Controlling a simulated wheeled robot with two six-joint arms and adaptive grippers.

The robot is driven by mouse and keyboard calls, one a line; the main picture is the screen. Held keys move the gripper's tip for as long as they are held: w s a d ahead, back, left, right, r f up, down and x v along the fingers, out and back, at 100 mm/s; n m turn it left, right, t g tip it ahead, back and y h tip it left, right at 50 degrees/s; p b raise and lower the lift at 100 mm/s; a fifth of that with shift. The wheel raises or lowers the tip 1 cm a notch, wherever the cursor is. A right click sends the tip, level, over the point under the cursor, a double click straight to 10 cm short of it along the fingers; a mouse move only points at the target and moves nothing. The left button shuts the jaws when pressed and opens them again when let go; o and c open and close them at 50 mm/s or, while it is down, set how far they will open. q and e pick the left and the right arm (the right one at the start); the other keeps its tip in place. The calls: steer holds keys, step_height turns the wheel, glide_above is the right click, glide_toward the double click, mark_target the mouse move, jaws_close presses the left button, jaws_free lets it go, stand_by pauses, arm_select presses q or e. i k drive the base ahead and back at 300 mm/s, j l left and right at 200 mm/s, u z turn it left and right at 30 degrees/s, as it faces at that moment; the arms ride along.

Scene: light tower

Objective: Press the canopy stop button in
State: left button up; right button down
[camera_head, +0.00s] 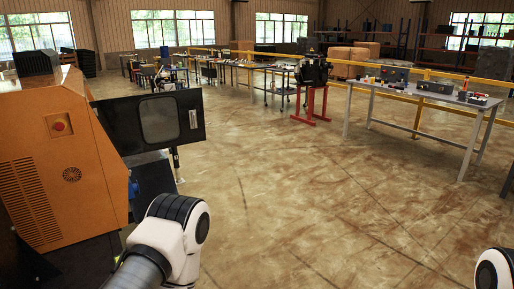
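The orange canopy (30,100) of the light tower stands at the left of the head view. A red round button (58,126) sits on a small square plate on its side. Lower on the same side is a second reddish round part (71,174), too small to make out well. I cannot tell from this view whether the button is in or out. White and black links of my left arm show in front of the canopy's lower right. A link of my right arm shows at the bottom right corner. Neither gripper is in view.
A black door with a window (159,121) stands open to the right of the canopy. A grey table with tools (437,104) stands at the back right, beside a red stand (311,104). A yellow railing (418,112) runs behind. The middle floor is clear.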

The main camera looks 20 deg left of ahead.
mark_target(59, 126)
steer(key=i+j+u, duration=0.2)
steer(key=u, duration=0.25)
steer(key=i+j+u, duration=0.1)
steer(key=i+u, duration=0.75)
steer(key=i+l+u, duration=0.1)
steer(key=i+u, duration=0.15)
steer(key=u, duration=0.2)
steer(key=i+l+u, duration=0.25)
steer(key=u, duration=0.2)
steer(key=i+l+u, duration=0.3)
steer(key=u, duration=0.15)
steer(key=i+l+u, duration=0.2)
